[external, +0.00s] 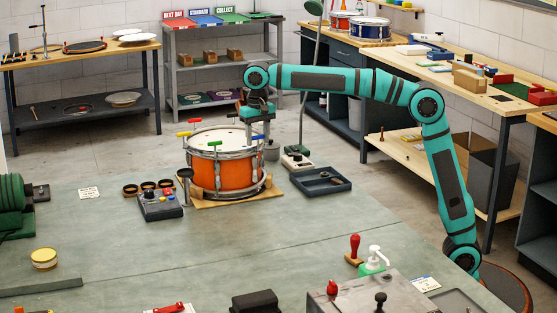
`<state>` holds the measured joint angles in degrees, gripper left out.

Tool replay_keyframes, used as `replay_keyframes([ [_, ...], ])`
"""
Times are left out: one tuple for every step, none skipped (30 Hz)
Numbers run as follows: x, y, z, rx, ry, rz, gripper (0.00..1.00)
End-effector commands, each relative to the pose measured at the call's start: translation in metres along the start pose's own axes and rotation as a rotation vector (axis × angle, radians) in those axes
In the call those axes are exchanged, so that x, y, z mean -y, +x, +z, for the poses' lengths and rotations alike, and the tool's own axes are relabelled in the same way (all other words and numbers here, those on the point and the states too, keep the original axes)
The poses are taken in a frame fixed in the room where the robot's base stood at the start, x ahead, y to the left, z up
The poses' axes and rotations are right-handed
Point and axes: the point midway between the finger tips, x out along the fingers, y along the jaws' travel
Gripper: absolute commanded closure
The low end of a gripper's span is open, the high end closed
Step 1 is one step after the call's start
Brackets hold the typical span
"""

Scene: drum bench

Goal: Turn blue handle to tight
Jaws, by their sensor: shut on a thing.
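An orange snare drum (222,174) with a pale head and silver hoop stands upright on a wooden board on the green bench. Coloured T-handles stand around its rim: green (195,120), red (184,134), yellow (214,143) and blue (258,137). The blue handle is at the drum's right side. My gripper (250,131) points down from above at the drum's right rim and is shut on the blue handle. The fingertips are small and partly hidden, so the exact grip and how the handle is turned cannot be made out.
A grey control box (160,205) with knobs stands left of the drum. A lamp pole (305,100) rises behind.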

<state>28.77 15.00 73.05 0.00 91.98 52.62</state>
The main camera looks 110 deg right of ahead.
Motion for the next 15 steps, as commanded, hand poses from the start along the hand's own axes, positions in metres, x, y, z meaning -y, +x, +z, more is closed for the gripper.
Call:
replay_keyframes([
  [0.0004, -0.002, -0.0004, -0.004, 0.042, -0.004, 0.76],
  [0.0004, -0.002, -0.0004, -0.004, 0.071, -0.004, 0.76],
  [0.0004, -0.002, -0.0004, -0.003, 0.109, -0.004, 0.76],
  [0.0004, -0.002, -0.0004, -0.003, 0.137, -0.004, 0.76],
  [0.0004, -0.0021, -0.0004, -0.003, 0.166, -0.005, 0.76],
  [0.0004, -0.0021, -0.0004, -0.003, 0.204, -0.005, 0.76],
  [0.0004, -0.0021, -0.0004, -0.003, 0.232, -0.005, 0.76],
  [0.0004, -0.0021, -0.0004, -0.003, 0.261, -0.005, 0.76],
  [0.0004, -0.0021, -0.0004, -0.003, 0.299, -0.005, 0.76],
  [0.0004, -0.0021, -0.0004, -0.003, 0.327, -0.005, 0.76],
  [0.0004, -0.0021, -0.0004, -0.003, 0.356, -0.005, 0.76],
  [0.0004, -0.0022, -0.0004, -0.003, 0.394, -0.005, 0.76],
  [0.0004, -0.0022, -0.0004, -0.003, 0.422, -0.005, 0.76],
  [0.0004, -0.0022, -0.0004, -0.003, 0.451, -0.005, 0.76],
  [0.0003, -0.0022, -0.0004, -0.003, 0.489, -0.005, 0.76],
])
